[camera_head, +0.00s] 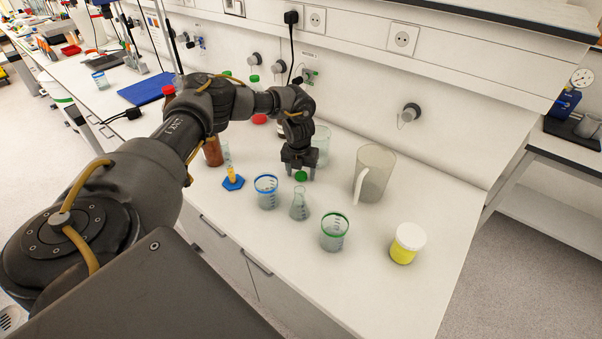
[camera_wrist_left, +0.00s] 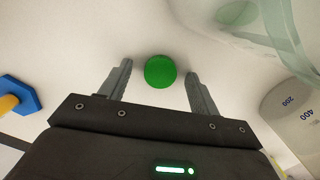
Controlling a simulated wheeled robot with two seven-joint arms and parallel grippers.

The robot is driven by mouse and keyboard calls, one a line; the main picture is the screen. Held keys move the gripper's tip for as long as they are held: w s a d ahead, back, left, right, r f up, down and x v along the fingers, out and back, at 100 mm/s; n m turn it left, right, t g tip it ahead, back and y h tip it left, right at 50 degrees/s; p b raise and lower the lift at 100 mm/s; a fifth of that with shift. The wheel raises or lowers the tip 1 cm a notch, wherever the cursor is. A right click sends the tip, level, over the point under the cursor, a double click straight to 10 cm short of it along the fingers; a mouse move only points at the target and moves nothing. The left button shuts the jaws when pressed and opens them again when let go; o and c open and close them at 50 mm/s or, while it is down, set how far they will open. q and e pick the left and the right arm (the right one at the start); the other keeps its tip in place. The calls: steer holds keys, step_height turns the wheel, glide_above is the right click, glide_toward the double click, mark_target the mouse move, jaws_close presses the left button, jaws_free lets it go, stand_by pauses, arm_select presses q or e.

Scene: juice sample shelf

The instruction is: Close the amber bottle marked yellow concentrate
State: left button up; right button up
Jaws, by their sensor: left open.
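An amber bottle (camera_head: 213,152) stands on the bench left of centre, partly hidden behind my left arm; its top and label cannot be made out. A green cap (camera_head: 301,176) lies at the fingers of my left gripper (camera_head: 299,172). In the left wrist view the green cap (camera_wrist_left: 160,71) sits between the two open fingers, with a gap on each side, so it is not gripped. The left gripper points down at the bench behind the small flask. My right gripper is not in view.
Around the gripper stand a conical flask (camera_head: 300,206), a blue-rimmed beaker (camera_head: 266,190), a green-rimmed beaker (camera_head: 334,231), a large jug (camera_head: 374,172) and a blue-based cylinder (camera_head: 233,183). A white-lidded yellow jar (camera_head: 407,243) is at right.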

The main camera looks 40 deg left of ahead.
arm_select(q)
steer(key=c, duration=1)
steer(key=shift+c, duration=0.2)
steer(key=shift+r, duration=0.15)
steer(key=shift+r, duration=0.25)
step_height(320, 180, up, 2)
steer(key=shift+w+r+b, duration=0.1)
steer(key=shift+b, duration=0.4)
steer(key=s+a+r+b, duration=0.1)
steer(key=s+r, duration=0.9)
steer(key=s, duration=0.4)
steer(key=shift+a, duration=0.15)
